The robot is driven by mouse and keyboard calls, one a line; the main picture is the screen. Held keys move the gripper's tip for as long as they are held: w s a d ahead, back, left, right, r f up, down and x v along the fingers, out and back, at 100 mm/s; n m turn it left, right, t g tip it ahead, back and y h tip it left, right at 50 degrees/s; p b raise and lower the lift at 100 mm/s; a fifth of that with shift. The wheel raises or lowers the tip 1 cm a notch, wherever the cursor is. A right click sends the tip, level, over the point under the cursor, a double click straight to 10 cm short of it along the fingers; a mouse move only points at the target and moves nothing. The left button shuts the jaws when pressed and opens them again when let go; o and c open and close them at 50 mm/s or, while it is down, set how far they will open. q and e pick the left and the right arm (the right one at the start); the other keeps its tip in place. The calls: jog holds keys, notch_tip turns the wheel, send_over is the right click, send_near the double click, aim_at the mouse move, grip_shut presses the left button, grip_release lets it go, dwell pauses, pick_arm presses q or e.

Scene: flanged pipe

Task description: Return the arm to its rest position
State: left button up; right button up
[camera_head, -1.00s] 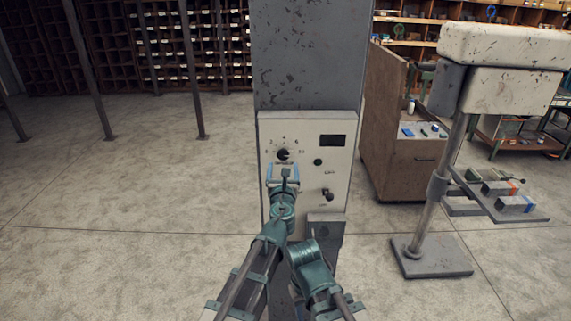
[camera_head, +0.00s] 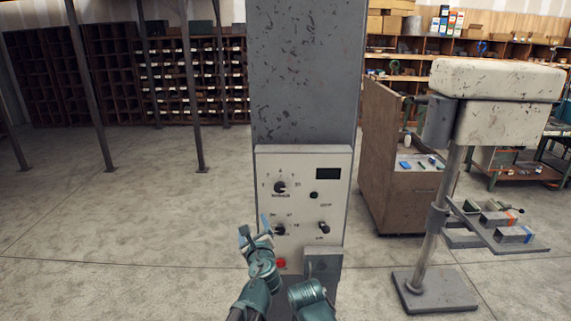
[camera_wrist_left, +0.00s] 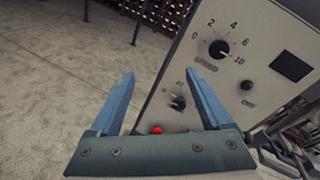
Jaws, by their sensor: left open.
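My left gripper (camera_head: 254,228) is open in the head view, in front of the lower left edge of a pale control panel (camera_head: 340,212). In the left wrist view its two blue fingers (camera_wrist_left: 160,75) stand apart with nothing between them. The panel (camera_wrist_left: 196,75) shows there beyond the fingers and to their right.
The panel bears an upper knob (camera_head: 280,187), a lower knob (camera_head: 280,230), a red button (camera_head: 281,264) and a dark display (camera_head: 328,174). A stand (camera_head: 436,240) is at right.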

pick_arm(q)
jog(key=s+a+f+n+g, duration=0.55)
jog(key=f+n, duration=0.25)
jog(key=n, duration=0.2)
jog(key=s+a+f+n+g, duration=0.55)
jog(key=s+f+n, duration=0.2)
jog(key=n, duration=0.35)
jog(key=s+d+f+n+g+h+b, duration=0.2)
jog(key=s+d+f+g+b, duration=0.3)
jog(key=s+d+f+b, duration=0.8)
notch_tip(320, 180, down, 3)
jog(key=shift+s+d+f+n+h, duration=0.2)
jog(key=shift+s+d+n+h, duration=0.25)
jog(key=shift+d, duration=0.75)
